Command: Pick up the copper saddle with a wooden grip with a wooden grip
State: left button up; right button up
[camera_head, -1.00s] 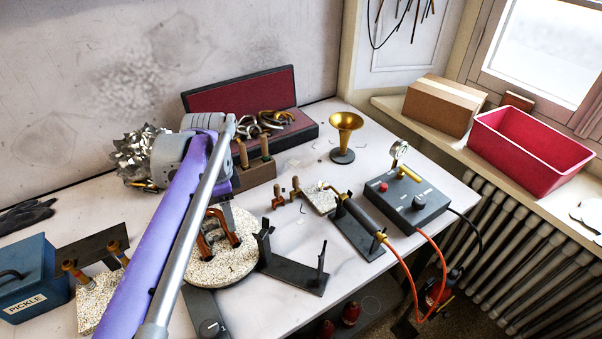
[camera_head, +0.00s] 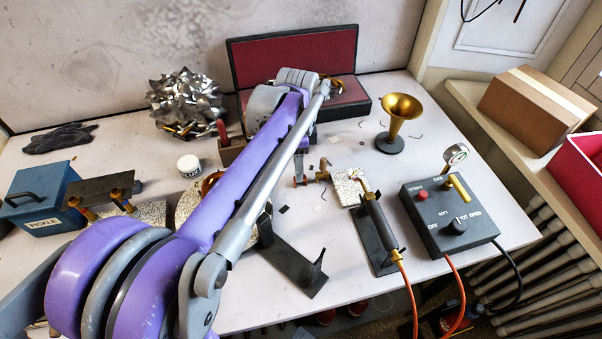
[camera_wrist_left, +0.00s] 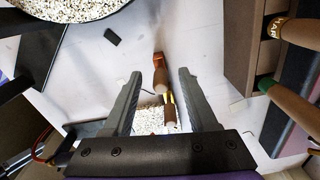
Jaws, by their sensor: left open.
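The copper saddle (camera_wrist_left: 158,59) with its wooden grip (camera_wrist_left: 161,82) stands on the white bench. In the left wrist view it shows between the two fingers of my left gripper (camera_wrist_left: 169,74). The fingers are apart, and I see no clear contact with it. In the head view my left gripper (camera_head: 299,168) is low near the bench, left of the small speckled block, and mostly hides the saddle. A second wooden-gripped piece (camera_wrist_left: 170,113) with brass-coloured prongs is close by at the white speckled block. My right gripper is not in view.
The small speckled block (camera_head: 346,189) and the torch on its dark stand (camera_head: 373,246) are to the right. A wooden holder with handles (camera_wrist_left: 238,70) stands close right in the wrist view.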

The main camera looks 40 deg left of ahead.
pick_arm(q)
jog(key=f, duration=0.5)
jog(key=shift+w+d+f+b, duration=0.2)
jog(key=shift+f+b, duration=0.1)
jog(key=shift+b, duration=0.05)
grip_shut()
